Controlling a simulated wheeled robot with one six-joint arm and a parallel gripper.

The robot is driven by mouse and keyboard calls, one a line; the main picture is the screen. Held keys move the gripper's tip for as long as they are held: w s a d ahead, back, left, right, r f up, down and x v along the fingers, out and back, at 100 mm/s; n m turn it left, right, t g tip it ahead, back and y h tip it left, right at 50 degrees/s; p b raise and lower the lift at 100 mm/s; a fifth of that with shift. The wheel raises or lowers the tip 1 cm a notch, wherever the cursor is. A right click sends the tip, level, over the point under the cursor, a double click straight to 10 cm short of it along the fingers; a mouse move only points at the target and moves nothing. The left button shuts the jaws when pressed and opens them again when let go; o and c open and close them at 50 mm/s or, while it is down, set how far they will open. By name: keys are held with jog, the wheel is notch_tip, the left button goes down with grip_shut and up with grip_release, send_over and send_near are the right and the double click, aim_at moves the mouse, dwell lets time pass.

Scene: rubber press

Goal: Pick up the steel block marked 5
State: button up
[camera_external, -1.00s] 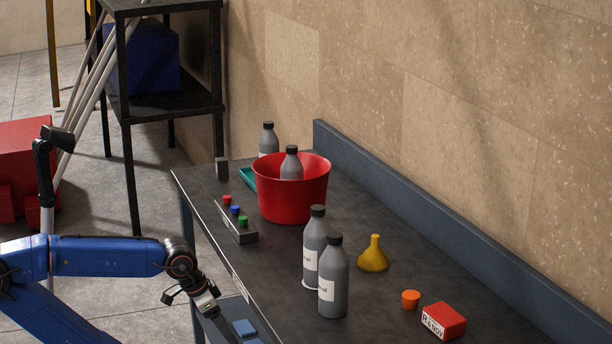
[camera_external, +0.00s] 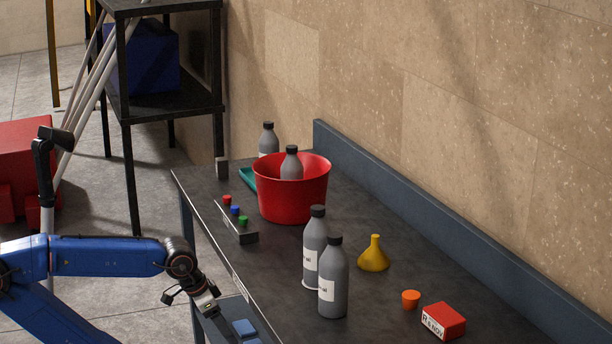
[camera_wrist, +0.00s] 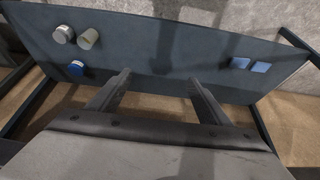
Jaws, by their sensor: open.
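I cannot make out a block marked 5 in either view. A small grey block (camera_external: 221,168) stands at the far left corner of the bench, with no readable mark. My gripper shows in the wrist view (camera_wrist: 160,82), its two fingers apart with nothing between them, over a dark blue-grey shelf (camera_wrist: 155,50). In the external view my gripper is low beside the bench's near edge, its tips hidden. Two blue blocks lie on the shelf, one at left (camera_wrist: 240,62) and one at right (camera_wrist: 261,67), with no readable marks.
A white round piece (camera_wrist: 63,34), a grey one (camera_wrist: 87,39) and a blue one (camera_wrist: 76,68) sit on the shelf's left. On the bench top (camera_external: 275,265) stand a red tub (camera_external: 290,200), grey bottles (camera_external: 333,285), a yellow funnel (camera_external: 374,258) and a red box (camera_external: 443,320).

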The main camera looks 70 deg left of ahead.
jog(key=shift+c, duration=0.6)
jog(key=c, duration=0.4)
jog(key=shift+o, duration=0.2)
